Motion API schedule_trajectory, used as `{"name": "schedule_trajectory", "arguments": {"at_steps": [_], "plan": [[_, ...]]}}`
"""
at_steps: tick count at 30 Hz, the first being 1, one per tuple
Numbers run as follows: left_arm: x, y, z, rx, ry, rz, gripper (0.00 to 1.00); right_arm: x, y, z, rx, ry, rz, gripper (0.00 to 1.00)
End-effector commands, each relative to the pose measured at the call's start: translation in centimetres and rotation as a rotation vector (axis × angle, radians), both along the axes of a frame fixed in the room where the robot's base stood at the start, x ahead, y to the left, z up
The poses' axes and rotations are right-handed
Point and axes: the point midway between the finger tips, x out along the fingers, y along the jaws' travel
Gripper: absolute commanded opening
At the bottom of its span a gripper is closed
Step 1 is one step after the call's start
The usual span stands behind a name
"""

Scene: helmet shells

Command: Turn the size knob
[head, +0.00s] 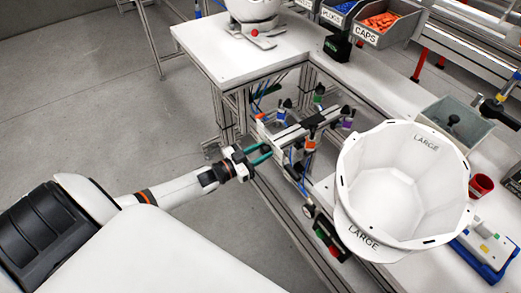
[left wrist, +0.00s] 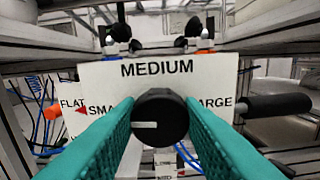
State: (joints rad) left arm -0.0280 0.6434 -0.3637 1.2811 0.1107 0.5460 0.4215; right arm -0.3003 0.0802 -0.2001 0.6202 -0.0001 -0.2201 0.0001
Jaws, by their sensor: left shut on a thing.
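The size knob (left wrist: 160,116) is round and black, on a white panel (left wrist: 180,75) marked MEDIUM above, SMALL to the left and LARGE to the right. A white line on the knob lies level on its left side, toward SMALL. My left gripper (left wrist: 160,125) has a teal finger on each side of the knob and is shut on it. In the head view my left gripper (head: 263,153) reaches in from the left to the near side of the bench fixture (head: 305,128); the knob cannot be made out there. My right gripper is not in view.
A white shell (head: 400,185) marked LARGE stands right of the fixture. A black handle (left wrist: 275,106) sticks out right of the knob in the wrist view. Floor at left (head: 90,110) is clear.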

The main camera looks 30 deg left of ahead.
Motion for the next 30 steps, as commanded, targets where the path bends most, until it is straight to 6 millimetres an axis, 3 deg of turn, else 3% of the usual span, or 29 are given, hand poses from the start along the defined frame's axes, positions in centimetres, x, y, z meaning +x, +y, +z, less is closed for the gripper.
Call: {"name": "schedule_trajectory", "arguments": {"at_steps": [9,10,13,23,30], "plan": [[-0.1,0.0,-0.1,0.001,0.002,0.0,0.11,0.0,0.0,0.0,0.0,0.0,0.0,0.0],[-0.1,0.0,-0.1,0.001,0.002,0.0,0.38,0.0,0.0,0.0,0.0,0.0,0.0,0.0],[-0.1,0.0,-0.1,0.001,0.002,0.0,0.55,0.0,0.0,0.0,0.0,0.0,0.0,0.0],[-0.3,0.1,-0.1,0.002,0.001,0.0,0.55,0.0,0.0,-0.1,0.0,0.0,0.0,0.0],[-3.5,1.4,-0.4,0.004,0.006,-0.001,0.55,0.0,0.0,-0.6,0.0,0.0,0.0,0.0]]}}
